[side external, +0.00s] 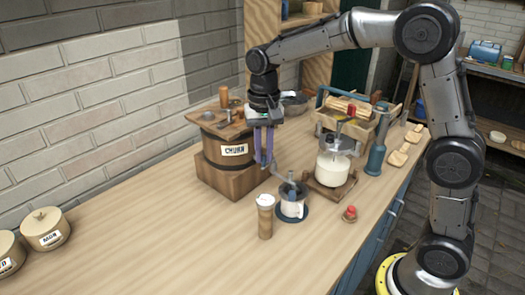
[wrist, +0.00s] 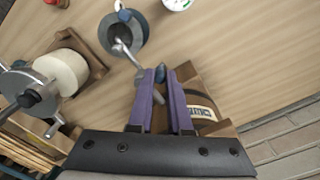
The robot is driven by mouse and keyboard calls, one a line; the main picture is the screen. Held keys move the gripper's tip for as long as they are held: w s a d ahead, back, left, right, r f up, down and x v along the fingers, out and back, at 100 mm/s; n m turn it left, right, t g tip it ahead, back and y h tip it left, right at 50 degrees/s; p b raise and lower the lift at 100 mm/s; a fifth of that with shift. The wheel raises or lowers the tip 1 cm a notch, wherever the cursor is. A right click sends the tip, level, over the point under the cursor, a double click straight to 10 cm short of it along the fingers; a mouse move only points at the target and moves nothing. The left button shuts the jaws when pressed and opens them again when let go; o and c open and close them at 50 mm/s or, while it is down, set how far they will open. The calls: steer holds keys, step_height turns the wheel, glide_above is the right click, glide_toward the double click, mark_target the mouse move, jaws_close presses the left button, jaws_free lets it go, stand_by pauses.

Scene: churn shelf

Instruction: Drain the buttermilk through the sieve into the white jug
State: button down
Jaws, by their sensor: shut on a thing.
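The churn (side external: 222,152) is a dark wooden tub with a white label, on a wooden block; part of it shows in the wrist view (wrist: 203,104). My gripper (side external: 264,163), with purple fingers, is at the churn's right front side. In the wrist view its fingers (wrist: 158,92) are shut on a small blue-tipped handle (wrist: 160,73). I cannot clearly tell the sieve apart from the grey parts over the jug.
A glass jar of white liquid with a crank (side external: 332,168) stands on a wooden board to the right. A wooden cylinder (side external: 265,218) is left of the jug and a red knob (side external: 350,213) right of it. A blue cylinder (side external: 376,157) stands farther right.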

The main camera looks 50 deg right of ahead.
steer(key=shift+s+d+r+n, duration=0.1)
steer(key=shift+s+d+n, duration=0.55)
steer(key=shift+n, duration=2.05)
steer(key=shift+s+d+f+n, duration=0.1)
steer(key=shift+s+d+n, duration=0.5)
steer(key=shift+n, duration=2.1)
steer(key=shift+s+d+r+n, duration=0.1)
steer(key=shift+s+d+n, duration=0.5)
steer(key=shift+n, duration=2.1)
steer(key=shift+w+d, duration=0.1)
steer(key=shift+d, duration=0.05)
steer(key=c, duration=0.8)
jaws_free()
steer(key=shift+c, duration=0.2)
